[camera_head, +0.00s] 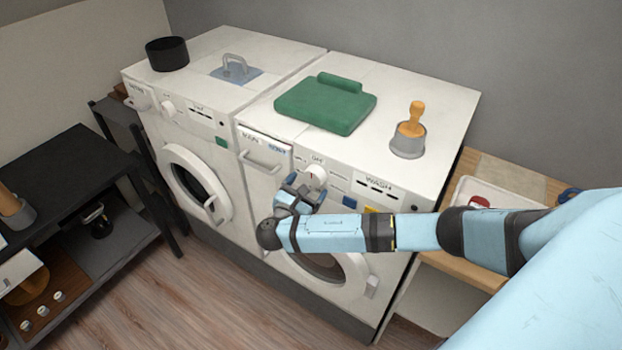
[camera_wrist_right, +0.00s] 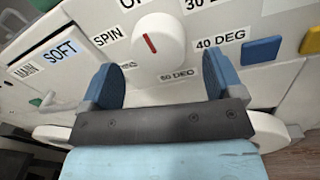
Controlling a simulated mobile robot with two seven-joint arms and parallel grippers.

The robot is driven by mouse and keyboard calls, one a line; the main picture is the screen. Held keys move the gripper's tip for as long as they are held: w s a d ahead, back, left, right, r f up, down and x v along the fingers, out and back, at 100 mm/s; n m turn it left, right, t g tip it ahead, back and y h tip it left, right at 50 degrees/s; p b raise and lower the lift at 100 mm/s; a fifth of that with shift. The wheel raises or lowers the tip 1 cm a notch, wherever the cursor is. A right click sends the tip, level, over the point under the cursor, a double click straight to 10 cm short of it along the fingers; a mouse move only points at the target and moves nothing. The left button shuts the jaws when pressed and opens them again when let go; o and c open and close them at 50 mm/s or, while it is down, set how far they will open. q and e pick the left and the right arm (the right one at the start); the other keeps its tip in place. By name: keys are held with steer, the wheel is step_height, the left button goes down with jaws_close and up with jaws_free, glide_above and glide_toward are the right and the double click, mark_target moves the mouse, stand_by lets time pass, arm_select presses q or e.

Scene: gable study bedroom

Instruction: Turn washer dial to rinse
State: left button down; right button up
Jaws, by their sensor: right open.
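The washer dial (camera_head: 315,175) is a round white knob on the front panel of the right-hand washer (camera_head: 400,95). In the right wrist view the dial (camera_wrist_right: 158,42) has a short red line, slightly slanted. Labels around it read SPIN (camera_wrist_right: 108,36), 40 DEG (camera_wrist_right: 220,40) and 60 DEG; others are cut off, and I cannot read a rinse label. My right gripper (camera_head: 302,192) is open in front of the panel, just below the dial. Its two blue fingers (camera_wrist_right: 163,75) stand apart, with the dial beyond the gap and nothing between them. My left gripper is not in view.
A second washer (camera_head: 215,85) stands at left. A green folded cloth (camera_head: 325,105) and a grey cup (camera_head: 408,145) with an orange-handled tool sit on the right washer. A detergent drawer (camera_head: 262,155) is left of the dial. A black shelf (camera_head: 70,165) stands far left; floor between is clear.

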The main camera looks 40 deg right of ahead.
steer(key=shift+x, duration=1)
steer(key=shift+w+d, duration=0.15)
steer(key=shift+d, duration=0.15)
steer(key=c, duration=0.9)
